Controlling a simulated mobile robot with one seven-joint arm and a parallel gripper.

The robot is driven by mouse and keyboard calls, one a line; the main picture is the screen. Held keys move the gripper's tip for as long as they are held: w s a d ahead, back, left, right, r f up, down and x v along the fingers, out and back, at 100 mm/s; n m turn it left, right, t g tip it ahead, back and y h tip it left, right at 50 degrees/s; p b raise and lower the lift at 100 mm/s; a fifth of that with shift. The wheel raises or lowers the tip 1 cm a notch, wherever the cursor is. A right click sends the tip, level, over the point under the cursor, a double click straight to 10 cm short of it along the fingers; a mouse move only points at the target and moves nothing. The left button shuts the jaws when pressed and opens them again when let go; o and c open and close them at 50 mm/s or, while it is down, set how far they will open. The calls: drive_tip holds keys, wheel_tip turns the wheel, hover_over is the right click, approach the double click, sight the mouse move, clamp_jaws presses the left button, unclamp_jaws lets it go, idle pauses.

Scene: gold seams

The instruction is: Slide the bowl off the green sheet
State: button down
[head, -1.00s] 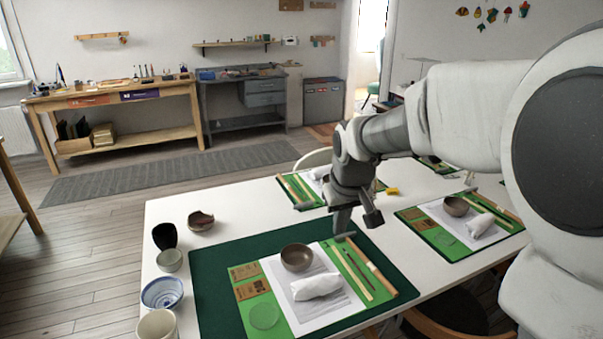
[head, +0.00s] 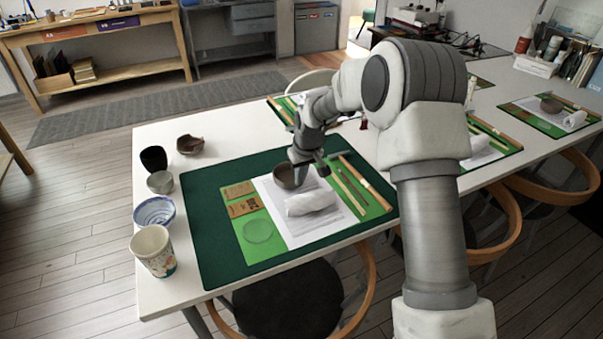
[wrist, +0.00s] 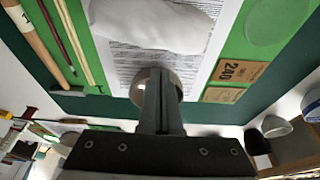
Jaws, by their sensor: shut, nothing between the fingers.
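The small brown-grey bowl (head: 282,178) stands upright near the far edge of the white paper on the green sheet (head: 258,253). My gripper (head: 303,182) is shut and empty, pointing down at the bowl's right side and hiding part of it. In the wrist view, my shut fingers (wrist: 162,85) cover the middle of the bowl (wrist: 139,88), whose rim shows on both sides. Whether they touch it I cannot tell. The green sheet (wrist: 103,50) also shows there.
A rolled white cloth (head: 311,202) lies just nearer than the bowl. Sticks and a wooden-handled tool (head: 367,185) lie to the right. Cards and a clear disc (head: 258,231) lie left. The dark green mat (head: 205,225) is bare at left; cups (head: 153,250) stand beyond it.

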drive_tip(key=x, duration=0.5)
drive_tip(key=shift+b, duration=0.3)
drive_tip(key=shift+r, duration=0.1)
